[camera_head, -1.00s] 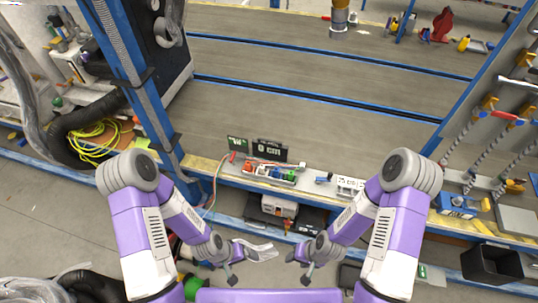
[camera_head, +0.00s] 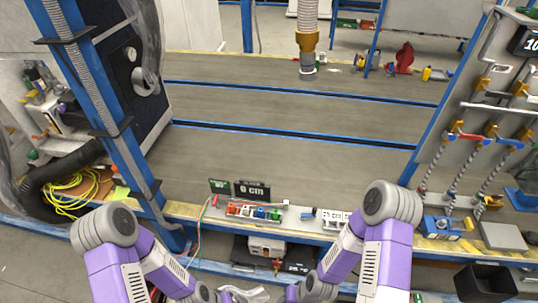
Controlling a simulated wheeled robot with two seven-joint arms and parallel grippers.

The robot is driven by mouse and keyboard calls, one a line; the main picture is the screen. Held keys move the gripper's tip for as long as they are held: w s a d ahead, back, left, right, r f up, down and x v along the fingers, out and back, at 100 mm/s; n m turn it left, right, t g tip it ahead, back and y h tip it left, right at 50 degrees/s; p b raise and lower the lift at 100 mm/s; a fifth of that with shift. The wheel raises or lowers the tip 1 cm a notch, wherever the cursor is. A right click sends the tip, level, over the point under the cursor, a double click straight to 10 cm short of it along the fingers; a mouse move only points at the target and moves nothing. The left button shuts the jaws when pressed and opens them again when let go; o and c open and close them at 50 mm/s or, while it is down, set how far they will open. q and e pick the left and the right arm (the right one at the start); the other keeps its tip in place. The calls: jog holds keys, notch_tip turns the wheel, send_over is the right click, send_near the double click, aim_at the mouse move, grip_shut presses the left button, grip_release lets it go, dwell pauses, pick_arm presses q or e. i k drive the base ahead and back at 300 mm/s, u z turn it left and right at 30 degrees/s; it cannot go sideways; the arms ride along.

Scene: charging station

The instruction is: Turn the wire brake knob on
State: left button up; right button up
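A small control panel (camera_head: 250,211) with several red, white, blue and green parts sits on the front ledge of the bench. I cannot tell which part is the wire brake knob at this size. My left gripper (camera_head: 222,296) and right gripper (camera_head: 294,294) are low at the bottom edge, below and apart from the panel. Their fingertips are mostly cut off by the frame, so I cannot tell open from shut.
A white power strip (camera_head: 333,220) lies right of the panel. A blue post (camera_head: 105,125) rises at left, beside a yellow coiled cable (camera_head: 72,192). A dark bin (camera_head: 485,283) stands at lower right.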

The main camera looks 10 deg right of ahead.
aim_at(214, 203)
jog(key=z, duration=0.6)
jog(key=i, duration=0.6)
jog(key=u, duration=2.35)
